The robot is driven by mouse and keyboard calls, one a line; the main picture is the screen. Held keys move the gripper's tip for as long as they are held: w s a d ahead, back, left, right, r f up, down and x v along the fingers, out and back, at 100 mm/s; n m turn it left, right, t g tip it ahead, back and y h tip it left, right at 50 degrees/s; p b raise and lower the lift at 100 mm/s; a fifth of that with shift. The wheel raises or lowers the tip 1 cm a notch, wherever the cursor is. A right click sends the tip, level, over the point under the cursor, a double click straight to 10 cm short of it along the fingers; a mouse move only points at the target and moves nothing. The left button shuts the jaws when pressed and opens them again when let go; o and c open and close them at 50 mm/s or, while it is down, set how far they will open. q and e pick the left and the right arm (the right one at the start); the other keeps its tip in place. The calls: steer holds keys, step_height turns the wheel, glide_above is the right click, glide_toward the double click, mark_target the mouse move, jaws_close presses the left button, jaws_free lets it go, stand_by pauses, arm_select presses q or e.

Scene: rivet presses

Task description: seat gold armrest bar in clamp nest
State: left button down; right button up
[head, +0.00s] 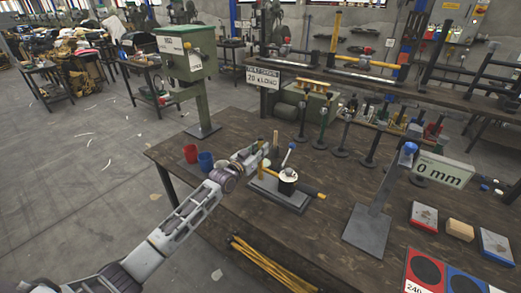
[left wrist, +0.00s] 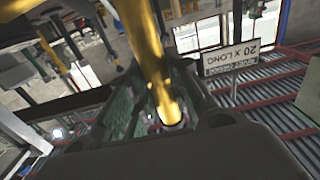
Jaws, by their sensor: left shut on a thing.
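In the head view my left gripper (head: 258,157) is beside the clamp fixture, at its left, shut on a gold bar. In the left wrist view the gold bar (left wrist: 152,65) runs down between the fingers, and a blurred gold part fills the upper left corner. In the head view a gold length (head: 312,191) sticks out to the right of the clamp nest (head: 287,183), which has a dark and white round body and a blue-knobbed lever. The fixture stands on a grey plate (head: 290,202). I cannot tell whether the bar sits fully in the nest. My right gripper is not in view.
A grey stand (head: 372,228) with a "0 mm" sign is at the right. A green press (head: 188,60) and a "20 X LONG" sign (head: 263,78) stand behind. Yellow bars (head: 260,260) lie at the front.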

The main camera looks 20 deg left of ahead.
arm_select(q)
steer(key=shift+f, duration=0.15)
steer(key=c, duration=1.2)
jaws_free()
steer(key=shift+c, duration=0.2)
steer(key=v, duration=1.2)
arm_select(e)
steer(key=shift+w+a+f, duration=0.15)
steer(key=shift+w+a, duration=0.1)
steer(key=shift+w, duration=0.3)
arm_select(q)
steer(key=shift+f, duration=0.1)
